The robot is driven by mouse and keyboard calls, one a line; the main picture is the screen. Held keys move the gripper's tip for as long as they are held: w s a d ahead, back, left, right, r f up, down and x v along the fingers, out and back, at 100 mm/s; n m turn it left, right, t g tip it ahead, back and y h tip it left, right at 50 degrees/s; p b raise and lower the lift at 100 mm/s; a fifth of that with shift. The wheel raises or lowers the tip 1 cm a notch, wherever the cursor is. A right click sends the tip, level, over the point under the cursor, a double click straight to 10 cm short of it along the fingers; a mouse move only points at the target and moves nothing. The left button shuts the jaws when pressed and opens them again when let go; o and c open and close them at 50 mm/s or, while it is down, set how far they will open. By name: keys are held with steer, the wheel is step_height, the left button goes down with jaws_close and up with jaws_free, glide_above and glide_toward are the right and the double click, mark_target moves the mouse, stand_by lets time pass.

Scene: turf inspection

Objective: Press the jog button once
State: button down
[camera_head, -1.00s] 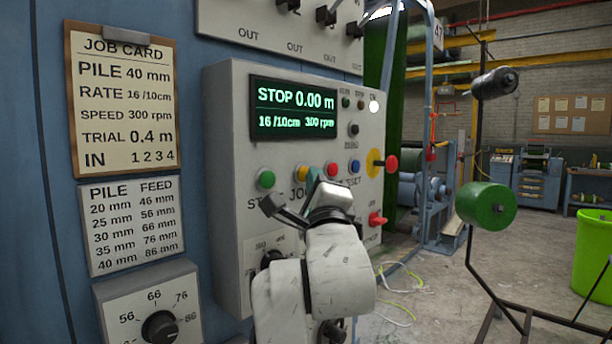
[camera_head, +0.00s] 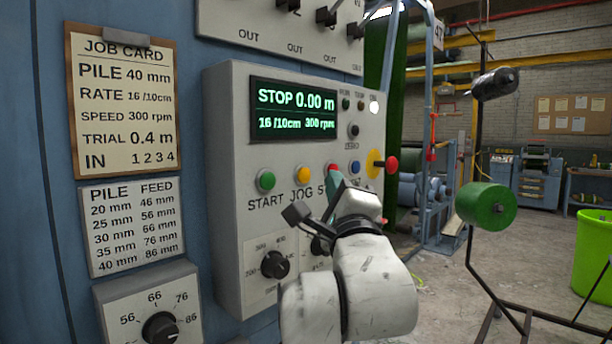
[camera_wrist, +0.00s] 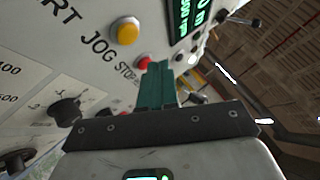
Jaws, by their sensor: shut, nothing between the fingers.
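The yellow jog button (camera_head: 303,174) sits on the grey control panel above the label JOG, between the green start button (camera_head: 266,180) and the red stop button (camera_head: 332,167). It is uncovered and also shows in the wrist view (camera_wrist: 125,31). My gripper (camera_head: 334,181) has teal fingers, shut and empty. In the head view its tips overlap the lower part of the red button, right of the jog button. In the wrist view the fingers (camera_wrist: 157,86) point toward the panel beside the red button (camera_wrist: 145,62); I cannot tell if they touch. The display (camera_head: 293,110) reads STOP 0.00 m.
A blue button (camera_head: 354,167) and a red knob on a yellow disc (camera_head: 391,164) are right of my gripper. Black dials (camera_head: 275,264) lie below the buttons. A job card (camera_head: 122,105) hangs at left. A green roller (camera_head: 487,207) stands at right.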

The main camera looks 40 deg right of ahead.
steer(key=shift+s, duration=0.95)
steer(key=shift+f, duration=0.1)
steer(key=a+f+n+g+y, duration=0.25)
steer(key=f+n, duration=0.35)
steer(key=f, duration=0.6)
steer(key=a+f+n+g+y, duration=0.15)
steer(key=f+n+y, duration=0.3)
steer(key=f, duration=0.75)
steer(key=a+f+n+g+y, duration=0.25)
steer(key=f+n, duration=0.45)
steer(key=f, duration=0.5)
steer(key=s+a+f+n+g+y, duration=0.1)
steer(key=s+a+f+n+g, duration=0.1)
steer(key=s+f, duration=0.5)
steer(key=s+a+f+n+g+y, duration=0.2)
steer(key=s+f+n+g, duration=0.3)
steer(key=s+f, duration=0.3)
steer(key=s+a+f+n+g+y, duration=0.1)
steer(key=s+a+f+n+g, duration=0.2)
steer(key=s+f, duration=0.4)
steer(key=shift+s+a+f+n+g, duration=0.15)
steer(key=shift+s+a+n+g, duration=0.4)
steer(key=shift+s, duration=0.6)
steer(key=shift+d+y, duration=0.15)
steer(key=shift+y, duration=0.1)
